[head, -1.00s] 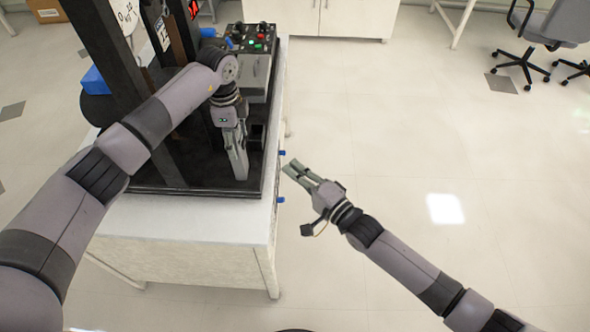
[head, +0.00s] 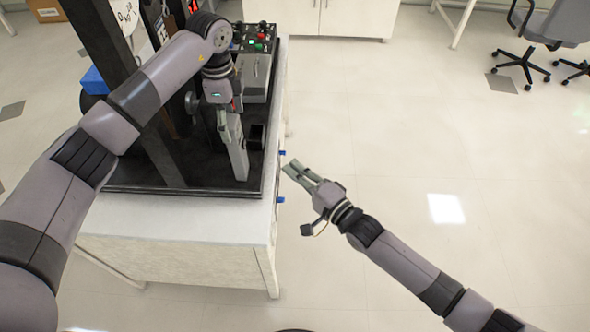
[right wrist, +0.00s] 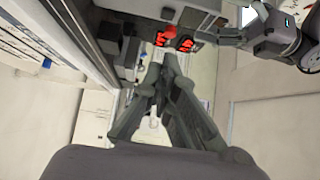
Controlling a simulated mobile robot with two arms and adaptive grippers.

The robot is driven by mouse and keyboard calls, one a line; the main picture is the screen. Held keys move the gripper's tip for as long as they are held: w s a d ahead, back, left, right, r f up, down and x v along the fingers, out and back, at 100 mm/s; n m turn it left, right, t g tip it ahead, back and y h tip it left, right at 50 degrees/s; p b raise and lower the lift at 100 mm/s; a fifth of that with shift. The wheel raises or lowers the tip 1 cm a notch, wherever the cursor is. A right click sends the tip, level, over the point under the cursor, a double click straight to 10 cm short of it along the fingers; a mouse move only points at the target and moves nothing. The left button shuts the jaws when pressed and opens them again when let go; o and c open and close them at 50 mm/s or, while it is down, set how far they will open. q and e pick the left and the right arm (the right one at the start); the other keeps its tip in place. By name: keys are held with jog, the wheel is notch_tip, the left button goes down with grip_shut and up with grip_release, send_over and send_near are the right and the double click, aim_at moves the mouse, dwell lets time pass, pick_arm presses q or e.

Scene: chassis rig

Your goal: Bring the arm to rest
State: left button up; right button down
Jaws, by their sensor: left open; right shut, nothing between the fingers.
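My left gripper (head: 226,130) is over the black base of the rig (head: 215,184), pointing down. It is open, next to a pale grey upright piece (head: 238,160); I cannot tell whether they touch. My right gripper (head: 298,172) is shut and empty, off the right side of the bench, over the floor. Its fingers (right wrist: 155,82) also show in the right wrist view, with nothing between them.
Dark columns (head: 108,50) of the rig stand beside my left arm. A control box with coloured buttons (head: 254,40) is at the back of the white bench (head: 180,222). A blue box (head: 94,81) lies at the left. The floor on the right is clear up to an office chair (head: 550,28).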

pick_arm(q)
notch_tip(320, 180, up, 5)
jog(key=shift+f, duration=0.1)
